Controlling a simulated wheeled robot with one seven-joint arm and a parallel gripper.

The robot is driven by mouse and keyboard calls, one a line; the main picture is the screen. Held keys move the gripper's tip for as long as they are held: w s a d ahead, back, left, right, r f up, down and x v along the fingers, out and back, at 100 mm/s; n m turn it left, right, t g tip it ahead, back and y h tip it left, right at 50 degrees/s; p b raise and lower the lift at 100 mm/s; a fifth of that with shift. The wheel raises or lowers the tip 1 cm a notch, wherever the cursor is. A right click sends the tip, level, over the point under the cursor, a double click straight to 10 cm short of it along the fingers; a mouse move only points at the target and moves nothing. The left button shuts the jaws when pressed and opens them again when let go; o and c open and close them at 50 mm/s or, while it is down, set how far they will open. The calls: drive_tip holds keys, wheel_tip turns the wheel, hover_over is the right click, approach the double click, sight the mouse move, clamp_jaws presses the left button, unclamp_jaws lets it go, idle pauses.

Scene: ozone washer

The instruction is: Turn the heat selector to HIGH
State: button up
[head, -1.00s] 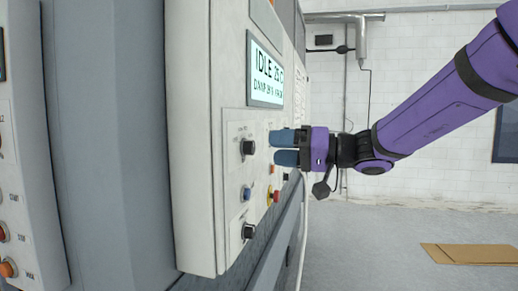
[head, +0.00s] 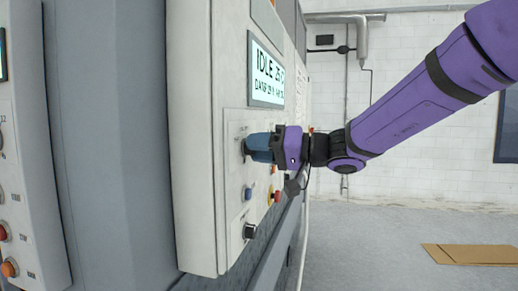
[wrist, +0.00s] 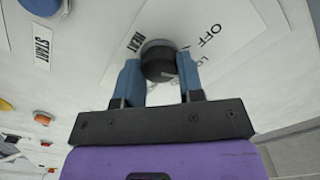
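The heat selector is a round black knob (wrist: 158,63) on the white control panel. The wrist view shows HEAT, OFF and partly hidden lettering around it. My gripper (wrist: 160,78) has its two blue fingers on either side of the knob, with the knob filling the space between the tips. Whether both fingers press on it cannot be told. In the head view my gripper (head: 250,147) reaches the panel from the right and hides most of the knob. The knob's pointer mark is not clear.
A display (head: 266,72) above reads IDLE 25 C. Below the gripper are a blue button (head: 247,193), a red button on yellow (head: 276,196) and another black knob (head: 249,231). A START label (wrist: 42,48) lies left in the wrist view.

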drive_tip(key=shift+m, duration=0.3)
drive_tip(key=shift+f+m, duration=0.1)
drive_tip(key=shift+m, duration=7.8)
drive_tip(key=o, duration=0.9)
drive_tip(key=v, duration=1)
drive_tip(key=shift+s+d+f, duration=0.1)
drive_tip(key=shift+s+d, duration=0.15)
drive_tip(key=shift+d, duration=0.1)
